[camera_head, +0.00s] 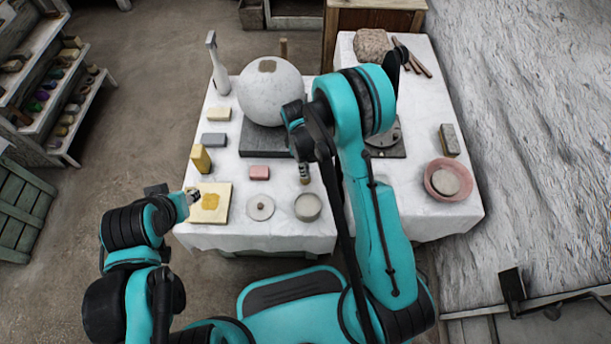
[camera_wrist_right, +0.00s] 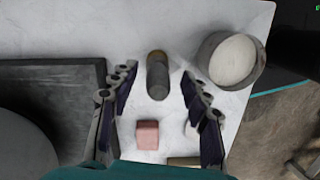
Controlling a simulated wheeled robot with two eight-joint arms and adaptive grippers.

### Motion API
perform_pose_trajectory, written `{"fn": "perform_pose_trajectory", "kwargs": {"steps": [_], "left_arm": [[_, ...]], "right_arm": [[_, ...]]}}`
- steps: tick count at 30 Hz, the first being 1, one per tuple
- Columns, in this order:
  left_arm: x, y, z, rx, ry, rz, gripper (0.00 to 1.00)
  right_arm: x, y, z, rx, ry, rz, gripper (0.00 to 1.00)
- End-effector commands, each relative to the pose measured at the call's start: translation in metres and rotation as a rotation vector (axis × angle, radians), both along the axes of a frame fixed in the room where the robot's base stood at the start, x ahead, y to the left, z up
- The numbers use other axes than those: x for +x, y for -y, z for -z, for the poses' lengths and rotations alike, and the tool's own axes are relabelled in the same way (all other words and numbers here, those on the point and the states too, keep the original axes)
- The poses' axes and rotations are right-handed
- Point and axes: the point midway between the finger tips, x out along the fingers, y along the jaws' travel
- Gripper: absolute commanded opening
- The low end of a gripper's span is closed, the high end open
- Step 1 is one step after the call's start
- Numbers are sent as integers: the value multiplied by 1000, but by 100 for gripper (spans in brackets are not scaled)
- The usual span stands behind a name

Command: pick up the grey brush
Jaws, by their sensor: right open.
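The grey brush (camera_wrist_right: 157,76), a short grey cylinder with a brownish end, shows in the right wrist view between the spread fingers of my right gripper (camera_wrist_right: 160,92). The fingers stand apart from it on both sides. In the head view the brush (camera_head: 304,174) shows just below my right gripper (camera_head: 301,148), on the white-covered table (camera_head: 225,238). Whether it stands or lies is hard to tell. My left gripper (camera_head: 190,193) is at the table's left edge by a yellowish board; its fingers are too small to read.
A grey bowl (camera_head: 307,207) stands close to the brush, with a pink block (camera_head: 259,172) and a pale disc (camera_head: 260,207) nearby. Behind are a large plaster sphere (camera_head: 270,95) and its dark slab (camera_head: 258,140). A second table (camera_head: 440,200) holds a pink bowl (camera_head: 447,181).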

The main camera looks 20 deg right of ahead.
Motion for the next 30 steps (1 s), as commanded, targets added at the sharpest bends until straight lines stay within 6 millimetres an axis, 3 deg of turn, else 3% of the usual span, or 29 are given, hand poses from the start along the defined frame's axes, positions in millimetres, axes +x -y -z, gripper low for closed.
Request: {"fn": "perform_pose_trajectory", "kwargs": {"steps": [1, 4, 11, 17, 30], "left_arm": [[0, 0, 10, 0, 0, 0, 39], [0, 0, 15, 0, 0, 0, 39], [0, 0, 14, 0, 0, 0, 39], [0, 0, 14, 0, 0, 0, 39], [0, 0, 10, 0, 0, 0, 39]], "right_arm": [[1, 2, 14, 0, 0, 1, 47], [0, 3, 26, 0, 0, 1, 47], [0, 3, 26, 0, 0, 1, 47], [0, 3, 26, 0, 0, 1, 0], [0, 3, 19, -1, 1, 1, 0]]}}
